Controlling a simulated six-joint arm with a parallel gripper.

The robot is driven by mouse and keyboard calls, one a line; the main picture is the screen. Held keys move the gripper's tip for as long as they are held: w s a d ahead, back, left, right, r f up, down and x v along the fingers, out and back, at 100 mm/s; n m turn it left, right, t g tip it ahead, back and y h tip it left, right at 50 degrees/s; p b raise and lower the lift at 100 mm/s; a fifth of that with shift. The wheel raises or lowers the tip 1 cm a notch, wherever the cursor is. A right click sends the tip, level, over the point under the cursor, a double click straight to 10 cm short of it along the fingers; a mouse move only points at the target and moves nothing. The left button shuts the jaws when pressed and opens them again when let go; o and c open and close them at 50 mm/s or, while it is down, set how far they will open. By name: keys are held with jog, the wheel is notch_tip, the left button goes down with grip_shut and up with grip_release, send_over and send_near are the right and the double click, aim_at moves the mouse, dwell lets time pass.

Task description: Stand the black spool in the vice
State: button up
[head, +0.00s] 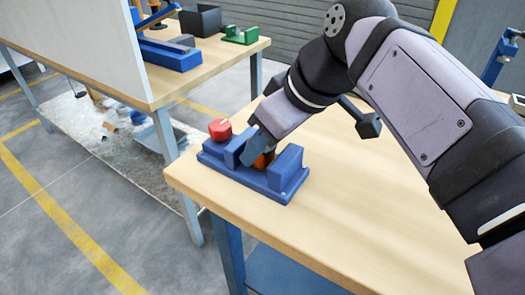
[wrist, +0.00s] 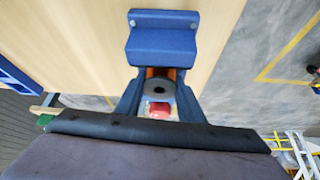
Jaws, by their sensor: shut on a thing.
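The blue vice (head: 280,178) sits at the near table's far-left corner, with a red knob (head: 219,129) beside its left jaw. My gripper (head: 262,157) reaches down between the two vice jaws. In the wrist view, its blue fingers are shut on the black spool (wrist: 157,89), seen end-on as a dark grey round face with a centre hole. Orange (wrist: 157,72) shows just beyond the spool, between the fingers. One vice jaw (wrist: 162,42) is above the spool in that view, and the red knob (wrist: 159,110) is below. The spool's lower end is hidden, so I cannot tell whether it touches the vice.
The wooden table (head: 345,220) is clear to the right of the vice. Across a floor gap, another bench (head: 222,50) holds a blue fixture (head: 172,55), a dark open box (head: 200,20) and a green part (head: 241,35). A white panel (head: 75,40) stands on it.

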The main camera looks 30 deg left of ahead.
jog(key=shift+f, duration=0.35)
jog(key=shift+f, duration=0.2)
jog(key=o, duration=1.1)
jog(key=shift+o, duration=0.2)
jog(key=shift+d+r, duration=0.1)
jog(key=shift+r, duration=0.4)
jog(key=p+v, duration=0.3)
jog(key=v, duration=0.8)
jog(key=shift+d+r+p, duration=0.15)
jog(key=shift+r+p, duration=0.05)
jog(key=shift+p, duration=0.1)
